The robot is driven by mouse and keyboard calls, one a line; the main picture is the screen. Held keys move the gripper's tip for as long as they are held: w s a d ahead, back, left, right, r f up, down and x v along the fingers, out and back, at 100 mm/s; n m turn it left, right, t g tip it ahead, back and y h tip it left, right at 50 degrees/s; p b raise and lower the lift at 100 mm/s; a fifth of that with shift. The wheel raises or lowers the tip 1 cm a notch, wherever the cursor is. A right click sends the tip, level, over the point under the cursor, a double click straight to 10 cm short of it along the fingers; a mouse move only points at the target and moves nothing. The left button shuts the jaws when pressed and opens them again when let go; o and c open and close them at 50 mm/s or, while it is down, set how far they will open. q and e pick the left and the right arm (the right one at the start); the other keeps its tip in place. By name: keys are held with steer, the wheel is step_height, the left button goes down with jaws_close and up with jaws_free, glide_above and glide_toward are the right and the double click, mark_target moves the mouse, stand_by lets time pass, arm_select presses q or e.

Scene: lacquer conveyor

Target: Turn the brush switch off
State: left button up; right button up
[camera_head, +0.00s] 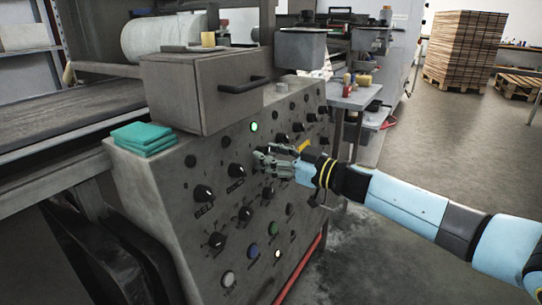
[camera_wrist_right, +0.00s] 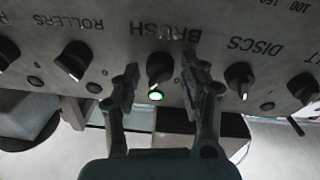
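The brush switch (camera_wrist_right: 160,68) is a black rotary knob with a pale pointer line, on the grey panel beside the label BRUSH. The right wrist view shows it upside down. A green lamp (camera_wrist_right: 155,96) next to it is lit. My right gripper (camera_wrist_right: 158,76) is open, its two dark fingers on either side of the knob; contact cannot be told. In the head view my right gripper (camera_head: 263,159) is at the panel and hides the brush knob. The lit green lamp also shows in the head view (camera_head: 254,127). My left gripper is out of view.
The discs knob (camera_wrist_right: 239,80) and rollers knob (camera_wrist_right: 74,60) flank the brush knob closely. More knobs and buttons cover the control panel (camera_head: 180,207). A grey box with a handle (camera_head: 200,88) sits above, and folded teal cloths (camera_head: 144,137) lie at left.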

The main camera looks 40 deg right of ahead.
jaws_close()
steer(key=shift+n, duration=0.3)
steer(key=n+y, duration=0.1)
steer(key=n, duration=0.5)
steer(key=shift+d+g, duration=0.1)
steer(key=shift+g, duration=0.3)
steer(key=n+g+y, duration=0.1)
steer(key=n, duration=0.5)
steer(key=shift+d+n, duration=0.1)
steer(key=shift+n, duration=0.6)
steer(key=shift+o, duration=1.3)
jaws_free()
